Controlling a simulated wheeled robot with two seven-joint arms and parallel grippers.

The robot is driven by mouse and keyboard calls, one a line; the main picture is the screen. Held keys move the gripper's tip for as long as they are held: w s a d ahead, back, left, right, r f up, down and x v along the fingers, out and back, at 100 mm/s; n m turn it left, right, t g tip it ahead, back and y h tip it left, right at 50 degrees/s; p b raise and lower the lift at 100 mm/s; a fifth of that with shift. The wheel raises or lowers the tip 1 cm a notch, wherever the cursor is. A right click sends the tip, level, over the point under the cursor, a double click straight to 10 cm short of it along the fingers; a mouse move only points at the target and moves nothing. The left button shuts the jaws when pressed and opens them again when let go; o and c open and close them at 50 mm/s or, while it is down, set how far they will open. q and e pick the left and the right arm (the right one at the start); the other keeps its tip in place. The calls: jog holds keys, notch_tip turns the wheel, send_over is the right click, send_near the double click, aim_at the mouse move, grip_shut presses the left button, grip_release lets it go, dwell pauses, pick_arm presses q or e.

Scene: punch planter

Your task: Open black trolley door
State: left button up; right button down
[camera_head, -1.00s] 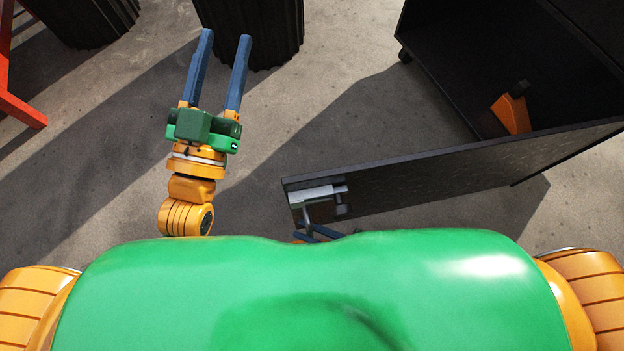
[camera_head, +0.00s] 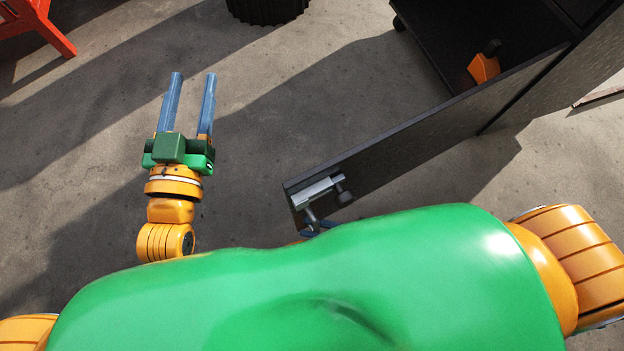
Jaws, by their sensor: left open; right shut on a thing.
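The black trolley (camera_head: 440,38) stands at the upper right with its door (camera_head: 415,140) swung wide open towards me. The door's free edge carries a metal latch handle (camera_head: 318,190) near my body. My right gripper (camera_head: 312,226) is at this handle, shut on it, with only bits of its blue fingers showing. My green body hides the rest of it. My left gripper (camera_head: 188,90) is open and empty, over the bare floor left of the door and well apart from it.
An orange tool-like object (camera_head: 484,68) sits inside the trolley. A dark ribbed planter (camera_head: 266,8) stands at the top middle, and a red-orange frame (camera_head: 35,25) at the upper left. The concrete floor between them is clear.

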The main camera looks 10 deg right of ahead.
pick_arm(q)
jog(key=shift+s, duration=0.2)
pick_arm(e)
jog(key=shift+s+d, duration=0.1)
jog(key=shift+s, duration=0.05)
jog(key=c, duration=0.8)
grip_release()
jog(key=shift+c, duration=0.2)
pick_arm(q)
jog(key=shift+f, duration=0.45)
pick_arm(e)
jog(key=v, duration=0.7)
